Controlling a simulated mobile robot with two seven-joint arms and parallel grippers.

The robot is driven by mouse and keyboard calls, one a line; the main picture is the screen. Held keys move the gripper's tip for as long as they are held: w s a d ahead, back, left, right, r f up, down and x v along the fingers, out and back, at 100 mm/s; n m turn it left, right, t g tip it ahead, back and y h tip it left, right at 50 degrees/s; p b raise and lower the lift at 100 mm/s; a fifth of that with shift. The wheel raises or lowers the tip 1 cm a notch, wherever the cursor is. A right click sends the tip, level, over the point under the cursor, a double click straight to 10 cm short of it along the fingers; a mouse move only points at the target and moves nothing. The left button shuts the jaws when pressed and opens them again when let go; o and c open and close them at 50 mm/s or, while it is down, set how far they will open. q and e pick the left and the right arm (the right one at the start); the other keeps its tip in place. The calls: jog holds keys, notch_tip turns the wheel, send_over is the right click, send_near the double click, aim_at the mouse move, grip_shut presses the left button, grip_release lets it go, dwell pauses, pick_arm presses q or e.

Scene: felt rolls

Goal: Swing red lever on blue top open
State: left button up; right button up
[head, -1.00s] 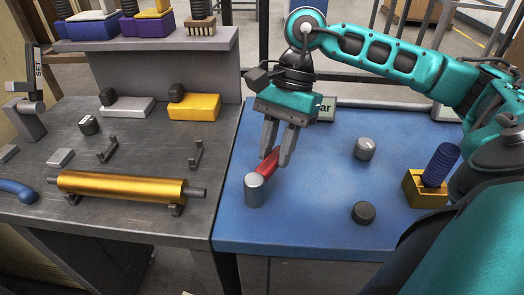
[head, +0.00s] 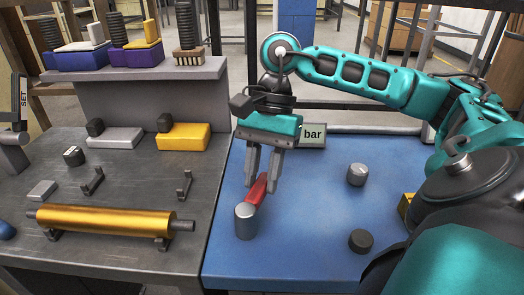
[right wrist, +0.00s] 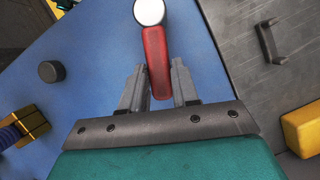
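A red lever (head: 256,190) points away from a short silver post (head: 246,222) on the blue top (head: 309,235). My right gripper (head: 261,188) reaches down over the lever, with one finger on each side of its free end. In the right wrist view the red lever (right wrist: 157,62) runs between the two fingers of the right gripper (right wrist: 158,64), and the post's pale round cap (right wrist: 149,11) is beyond the fingertips. The fingers are close to the lever's sides; whether they press on it is not clear. My left gripper is out of view.
On the blue top stand a grey knob (head: 357,174), a dark knob (head: 361,240) and a sign reading "bar" (head: 312,135). At left, a grey bench (head: 110,265) holds a golden roll (head: 100,222) on brackets.

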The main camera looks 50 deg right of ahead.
jog(key=o, duration=0.4)
jog(key=shift+r, duration=0.1)
jog(key=p+v, duration=0.3)
jog(key=v, duration=0.9)
jog(key=shift+w+d+r, duration=0.1)
jog(key=shift+d+r, duration=0.05)
jog(key=shift+r, duration=0.2)
